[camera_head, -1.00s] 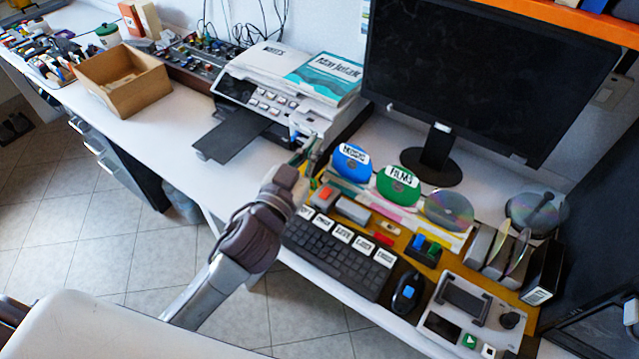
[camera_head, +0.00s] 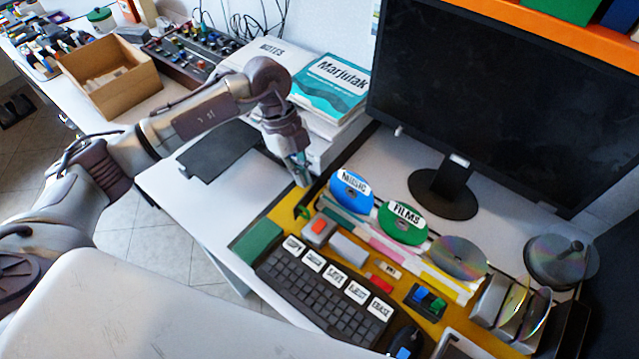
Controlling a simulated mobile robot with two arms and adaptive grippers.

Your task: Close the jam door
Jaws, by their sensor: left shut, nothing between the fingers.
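The printer (camera_head: 326,150) stands on the white desk at the middle left, with a dark tray (camera_head: 222,150) sticking out of its front. My left arm crosses in front of it and hides most of its front panel. I cannot make out a jam door apart from the rest of the printer. My left gripper (camera_head: 301,178) is shut and empty, pointing down close to the printer's right front corner. I cannot tell whether it touches the printer. My right gripper is not in view.
A teal book (camera_head: 331,85) lies on top of the printer. Blue and green discs (camera_head: 403,223) stand right of my gripper, behind a keyboard (camera_head: 318,292). A large monitor (camera_head: 475,95) stands behind. An open cardboard box (camera_head: 112,80) sits at the left.

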